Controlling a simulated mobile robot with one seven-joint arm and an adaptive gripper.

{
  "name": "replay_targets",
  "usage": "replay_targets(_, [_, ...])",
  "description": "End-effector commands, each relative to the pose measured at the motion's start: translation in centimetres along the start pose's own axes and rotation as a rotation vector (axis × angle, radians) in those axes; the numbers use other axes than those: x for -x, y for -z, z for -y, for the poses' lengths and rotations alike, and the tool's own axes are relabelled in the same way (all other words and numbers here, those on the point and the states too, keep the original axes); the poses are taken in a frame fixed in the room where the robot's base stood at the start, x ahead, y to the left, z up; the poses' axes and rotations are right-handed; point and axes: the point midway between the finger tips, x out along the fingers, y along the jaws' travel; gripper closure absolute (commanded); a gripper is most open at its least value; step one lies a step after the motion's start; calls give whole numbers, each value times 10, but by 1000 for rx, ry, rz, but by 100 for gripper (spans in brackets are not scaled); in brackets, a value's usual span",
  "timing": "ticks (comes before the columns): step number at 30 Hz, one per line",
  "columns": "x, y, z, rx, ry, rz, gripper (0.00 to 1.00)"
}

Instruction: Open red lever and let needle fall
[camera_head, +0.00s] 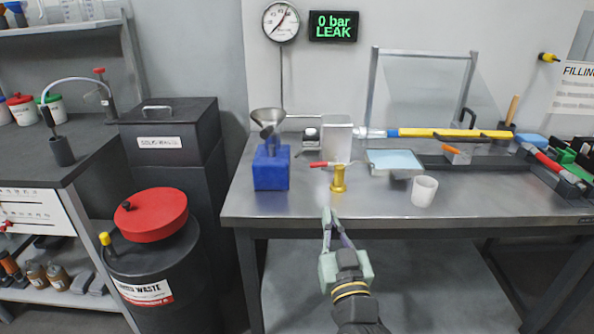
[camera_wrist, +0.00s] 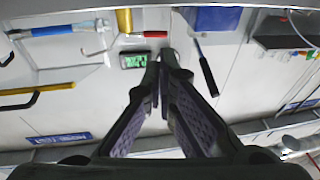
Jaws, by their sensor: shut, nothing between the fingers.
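The red lever (camera_head: 319,164) lies roughly level on top of a brass valve (camera_head: 338,180), pointing left, on the metal workbench (camera_head: 300,208). In the wrist view the red lever (camera_wrist: 155,34) shows just beyond my fingertips, beside the brass body (camera_wrist: 125,20). My gripper (camera_head: 327,212) is shut and empty, in front of the bench edge and below the valve in the picture; its fingertips (camera_wrist: 167,58) meet in the wrist view. The round gauge (camera_head: 281,22) hangs on the wall with a thin needle, too small to read exactly. The wall display (camera_head: 334,26) reads "0 bar LEAK".
A blue block (camera_head: 271,168) under a metal funnel (camera_head: 268,117) stands left of the valve. A white cup (camera_head: 424,191) stands to its right, with a light blue panel (camera_head: 394,161) behind. A red-lidded waste drum (camera_head: 152,214) stands left of the bench.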

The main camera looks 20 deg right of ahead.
Motion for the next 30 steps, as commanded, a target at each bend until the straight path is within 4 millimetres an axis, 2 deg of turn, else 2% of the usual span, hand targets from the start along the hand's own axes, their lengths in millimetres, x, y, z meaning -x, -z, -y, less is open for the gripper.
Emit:
replay_targets(5, [-8,-8,2,5,11,-5,100])
replay_targets(14, [-22,-7,2,3,2,-6,100])
replay_targets(16, [-39,3,2,-4,3,1,100])
replay_targets(24, [-98,3,2,-3,3,1,100])
replay_targets(30, [-127,2,2,-3,1,0,100])
